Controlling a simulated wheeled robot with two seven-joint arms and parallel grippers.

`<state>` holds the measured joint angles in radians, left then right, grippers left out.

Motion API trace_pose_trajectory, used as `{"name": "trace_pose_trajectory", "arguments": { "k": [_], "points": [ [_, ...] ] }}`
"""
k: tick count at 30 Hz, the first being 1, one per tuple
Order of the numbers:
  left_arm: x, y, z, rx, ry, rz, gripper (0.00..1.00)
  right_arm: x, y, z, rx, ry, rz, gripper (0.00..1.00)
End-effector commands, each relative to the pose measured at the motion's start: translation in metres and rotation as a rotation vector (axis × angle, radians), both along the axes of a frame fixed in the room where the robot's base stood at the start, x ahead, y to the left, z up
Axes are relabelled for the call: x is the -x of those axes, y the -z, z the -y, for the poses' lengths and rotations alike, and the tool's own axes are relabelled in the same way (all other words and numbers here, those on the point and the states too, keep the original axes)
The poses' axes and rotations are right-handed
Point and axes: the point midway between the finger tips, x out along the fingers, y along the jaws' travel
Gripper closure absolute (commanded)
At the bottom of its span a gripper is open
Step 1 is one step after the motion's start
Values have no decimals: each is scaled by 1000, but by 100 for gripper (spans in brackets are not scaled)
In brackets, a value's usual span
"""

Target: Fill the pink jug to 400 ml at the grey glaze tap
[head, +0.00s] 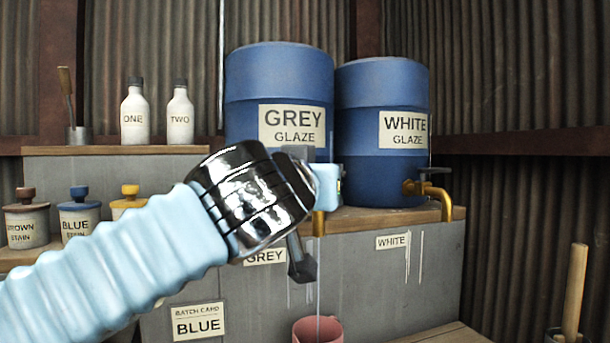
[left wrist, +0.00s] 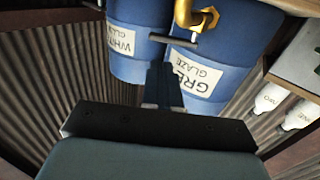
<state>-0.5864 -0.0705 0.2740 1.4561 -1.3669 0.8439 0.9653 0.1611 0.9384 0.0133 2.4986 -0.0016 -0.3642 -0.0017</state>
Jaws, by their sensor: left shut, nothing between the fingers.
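The pink jug (head: 318,331) stands below the grey glaze tap, cut off by the bottom edge of the head view. The tap's brass spout (head: 319,224) shows under my left gripper (head: 328,186), which hides the rest of it. A thin pale line, looking like a stream, runs from spout to jug; the level inside cannot be read. In the left wrist view, picture upside down, the shut empty fingers (left wrist: 166,72) point at the grey barrel, just short of the tap's dark lever (left wrist: 173,39); touching cannot be told. The brass tap (left wrist: 194,14) is beyond.
The grey glaze barrel (head: 278,85) and white glaze barrel (head: 383,85) stand on the ledge. The white tap (head: 425,190) is to the right. Bottles (head: 135,115) and stain jars (head: 78,215) are at left. A wooden handle (head: 575,290) rises at lower right.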

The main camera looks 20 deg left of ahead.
Motion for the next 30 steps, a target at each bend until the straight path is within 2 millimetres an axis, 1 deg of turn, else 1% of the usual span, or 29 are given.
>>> {"name": "trace_pose_trajectory", "arguments": {
  "k": [1,6,9,12,18,30],
  "points": [
    [-12,-2,0,-2,-3,-3,100,0,-6,-1,-1,-2,-1,45],
    [-48,-2,2,-2,-3,-3,100,2,-15,-4,-6,-8,-3,45],
    [-66,-3,2,-3,-3,-2,100,2,-21,-6,-10,-11,-4,45],
    [-79,-2,3,-3,-2,-1,100,3,-26,-8,-12,-14,-5,45],
    [-93,-1,3,-2,-3,-1,100,4,-29,-10,-14,-17,-6,45],
    [-94,0,4,-3,-3,0,100,4,-28,-10,-14,-16,-7,45]
  ]
}}
